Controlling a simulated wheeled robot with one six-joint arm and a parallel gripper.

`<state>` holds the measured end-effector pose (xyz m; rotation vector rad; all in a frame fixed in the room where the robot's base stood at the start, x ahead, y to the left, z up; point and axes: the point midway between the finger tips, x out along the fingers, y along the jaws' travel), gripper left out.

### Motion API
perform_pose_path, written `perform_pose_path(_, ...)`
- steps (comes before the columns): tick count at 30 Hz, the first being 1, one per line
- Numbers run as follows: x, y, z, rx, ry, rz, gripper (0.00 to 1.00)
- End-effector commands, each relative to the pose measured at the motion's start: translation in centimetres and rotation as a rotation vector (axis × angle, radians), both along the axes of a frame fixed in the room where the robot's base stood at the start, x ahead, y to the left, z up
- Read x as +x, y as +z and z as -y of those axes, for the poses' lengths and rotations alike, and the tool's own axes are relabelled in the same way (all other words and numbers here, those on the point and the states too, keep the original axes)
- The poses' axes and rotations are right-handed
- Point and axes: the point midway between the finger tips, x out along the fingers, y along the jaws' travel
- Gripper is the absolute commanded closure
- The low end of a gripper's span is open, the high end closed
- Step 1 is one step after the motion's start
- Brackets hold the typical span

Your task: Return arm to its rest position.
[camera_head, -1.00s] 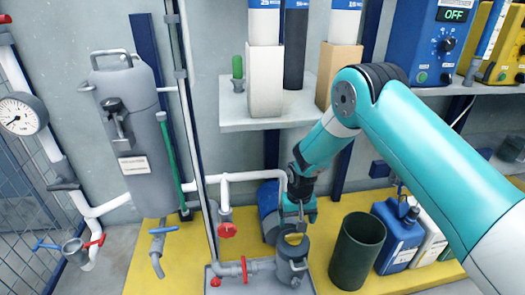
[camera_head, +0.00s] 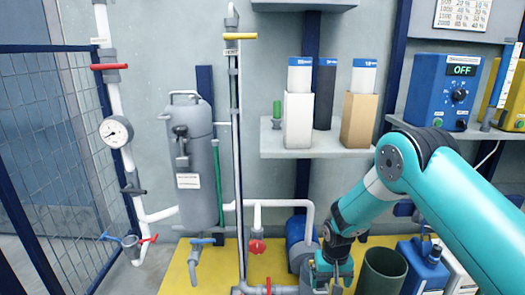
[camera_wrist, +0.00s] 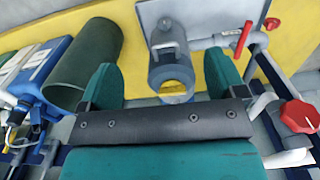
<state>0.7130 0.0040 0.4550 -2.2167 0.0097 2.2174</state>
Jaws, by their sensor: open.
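My gripper (camera_head: 332,272) is low at the bottom of the head view, at the end of my teal arm, in front of the blue motor-like unit (camera_head: 297,233). In the wrist view my gripper (camera_wrist: 160,85) shows two teal fingers spread wide apart, with nothing held between them.
A dark green bin (camera_head: 382,272) and a blue jerrycan (camera_head: 424,268) stand right of my gripper. Pipes with a red valve (camera_head: 257,246) are to its left. A shelf (camera_head: 318,152) with boxed cartridges hangs above. A grey tank (camera_head: 195,170) stands farther left.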

Motion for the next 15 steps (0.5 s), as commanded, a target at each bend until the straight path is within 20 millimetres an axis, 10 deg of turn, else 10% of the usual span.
perform_pose_path(15, -1.2, 7.4, -0.9, 0.061, 0.055, 0.014, 0.11)
